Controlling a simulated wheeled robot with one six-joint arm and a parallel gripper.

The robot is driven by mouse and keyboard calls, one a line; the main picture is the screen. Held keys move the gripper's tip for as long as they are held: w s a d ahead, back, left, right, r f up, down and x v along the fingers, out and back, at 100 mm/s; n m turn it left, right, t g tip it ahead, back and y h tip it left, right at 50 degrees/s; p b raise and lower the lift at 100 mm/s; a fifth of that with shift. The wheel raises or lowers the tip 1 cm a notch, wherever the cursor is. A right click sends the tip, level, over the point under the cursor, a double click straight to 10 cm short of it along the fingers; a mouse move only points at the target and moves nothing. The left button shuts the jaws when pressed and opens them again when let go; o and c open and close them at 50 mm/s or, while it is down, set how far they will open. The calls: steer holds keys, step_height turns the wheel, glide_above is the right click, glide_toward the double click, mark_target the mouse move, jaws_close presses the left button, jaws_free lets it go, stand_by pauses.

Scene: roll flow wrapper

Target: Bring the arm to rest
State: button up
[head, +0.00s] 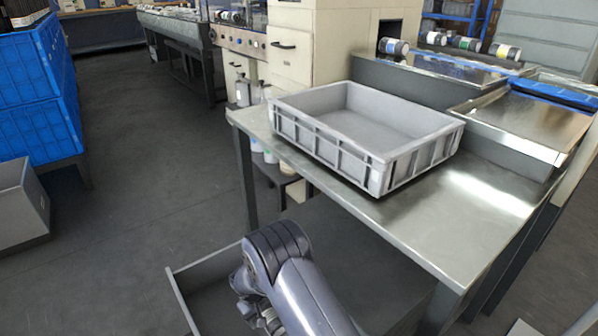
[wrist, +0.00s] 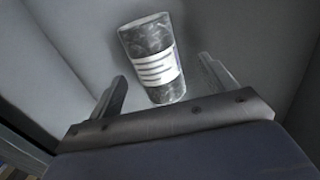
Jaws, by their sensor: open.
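My arm (head: 295,280) reaches down at the bottom centre of the head view, over a grey bin (head: 208,285) that stands low in front of the steel table. In the wrist view my gripper (wrist: 163,85) is open, its two fingers apart. A dark cylindrical roll (wrist: 147,38) with a white striped label lies beyond and between the fingers, against the grey inside of the bin. The fingers are not closed on it; I cannot tell how far below them it is. In the head view the fingertips are hidden by my arm.
An empty grey crate (head: 375,158) stands on the steel table (head: 470,225). Several rolls (head: 393,46) lie on the machine behind. Blue crates (head: 30,90) are stacked at the left, with a grey bin (head: 18,205) below. The floor (head: 150,150) between is clear.

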steer(key=f, duration=0.2)
steer(key=f+b, duration=0.1)
steer(key=shift+w+d+f, duration=0.2)
steer(key=shift+d+f, duration=0.1)
steer(key=shift+r, duration=0.4)
steer(key=shift+r, duration=0.15)
